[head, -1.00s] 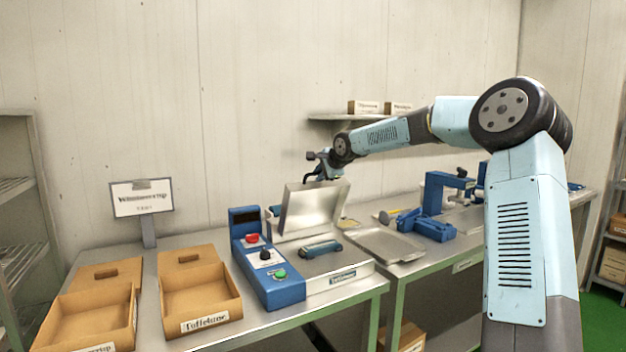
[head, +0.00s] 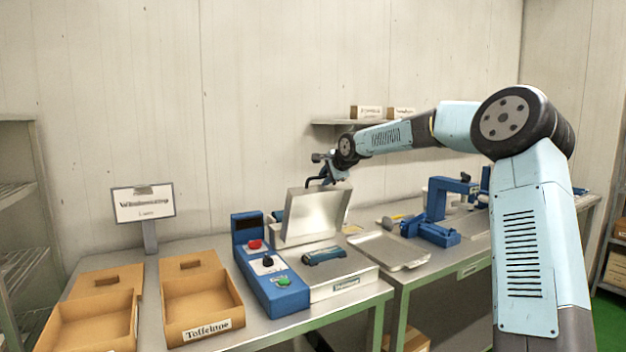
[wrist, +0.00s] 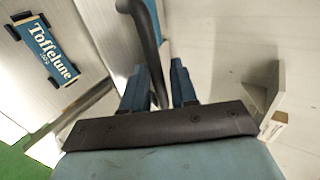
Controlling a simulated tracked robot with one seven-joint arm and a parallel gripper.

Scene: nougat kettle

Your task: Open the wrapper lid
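The wrapper lid (head: 312,217) is a silver panel that stands raised, nearly upright, at the back of the wrapper (head: 345,284). Its dark handle (head: 311,182) sticks up at the top edge. My gripper (head: 322,178) is at that handle, just above the lid. In the wrist view, the dark curved handle (wrist: 147,32) runs down between the two blue fingers of my gripper (wrist: 158,85). Whether the fingers press on it cannot be told. A blue Toffelune bar (wrist: 47,50) lies on the wrapper bed; it also shows in the head view (head: 324,255).
A blue control box (head: 270,280) with red, black and green controls adjoins the wrapper's left. Cardboard trays (head: 202,310) stand farther left, by a sign (head: 143,203). A metal tray (head: 388,251) and blue machine (head: 437,215) are right. A wall shelf (head: 335,122) is behind my arm.

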